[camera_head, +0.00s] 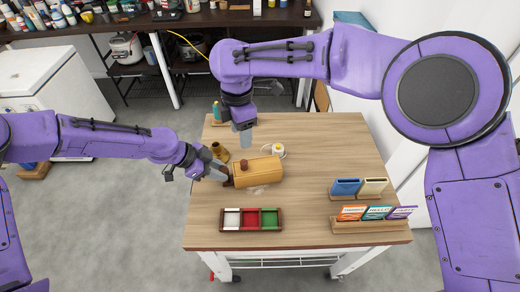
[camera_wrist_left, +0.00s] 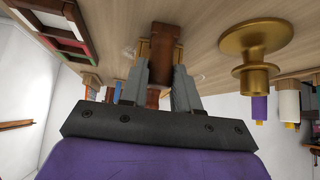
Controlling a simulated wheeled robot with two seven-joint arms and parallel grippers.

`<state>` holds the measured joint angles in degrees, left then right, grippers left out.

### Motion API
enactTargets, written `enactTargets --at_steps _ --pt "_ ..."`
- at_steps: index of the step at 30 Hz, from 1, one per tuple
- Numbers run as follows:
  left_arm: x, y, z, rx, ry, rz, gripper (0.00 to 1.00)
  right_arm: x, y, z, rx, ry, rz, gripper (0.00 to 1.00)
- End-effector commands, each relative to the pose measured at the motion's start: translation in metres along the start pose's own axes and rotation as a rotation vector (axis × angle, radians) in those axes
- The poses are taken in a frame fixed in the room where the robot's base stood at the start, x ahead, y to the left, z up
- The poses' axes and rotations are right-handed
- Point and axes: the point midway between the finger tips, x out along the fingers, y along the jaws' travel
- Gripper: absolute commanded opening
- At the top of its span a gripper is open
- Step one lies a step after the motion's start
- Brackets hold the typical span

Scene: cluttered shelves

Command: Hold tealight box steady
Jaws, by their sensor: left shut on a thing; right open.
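The tealight box (camera_head: 262,171) is a light wooden box with a dark round knob on top, lying on the wooden table. My left gripper (camera_head: 224,175) is at the box's left end, shut on a dark brown end part of it. In the left wrist view, the brown part of the tealight box (camera_wrist_left: 163,48) sits between the fingers of my left gripper (camera_wrist_left: 160,85). The rest of the box is mostly hidden there. My right gripper (camera_head: 243,138) points down behind the box, apart from it, and holds nothing visible.
A brass candlestick (camera_head: 219,152) stands close behind my left gripper. A small white-topped item (camera_head: 278,148) is behind the box. A tray (camera_head: 251,230) with white, red and green compartments lies in front. Card holders (camera_head: 370,226) stand at right; the table's middle right is clear.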

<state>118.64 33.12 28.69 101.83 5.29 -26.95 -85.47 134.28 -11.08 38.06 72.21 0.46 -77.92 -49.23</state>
Motion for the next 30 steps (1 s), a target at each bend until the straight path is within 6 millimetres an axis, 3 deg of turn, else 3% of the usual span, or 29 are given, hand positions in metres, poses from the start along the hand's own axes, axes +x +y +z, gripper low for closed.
enactTargets --at_steps 3,4,6,7,17,30 --pt "0.0 0.0 0.001 0.0 -0.001 -0.001 0.0 0.001 0.0 0.0 0.0 0.0 0.0 0.54" --pt "0.0 0.0 0.001 0.0 -0.001 -0.001 0.34 0.001 0.0 0.0 0.0 0.0 0.0 0.54" --pt "0.0 0.0 0.001 -0.001 -0.001 -0.001 0.57 0.001 0.0 0.0 0.0 0.0 0.0 0.54" --pt "0.0 0.0 0.001 -0.001 -0.001 -0.001 0.61 0.001 0.0 0.0 0.0 0.0 0.0 0.54" --pt "-0.005 -0.001 0.0 0.001 0.0 -0.002 0.61 0.0 0.0 0.0 0.0 0.0 0.0 0.54" --pt "-0.103 -0.002 0.0 0.001 0.001 -0.004 0.61 0.001 0.0 0.0 0.0 0.0 0.0 0.54"
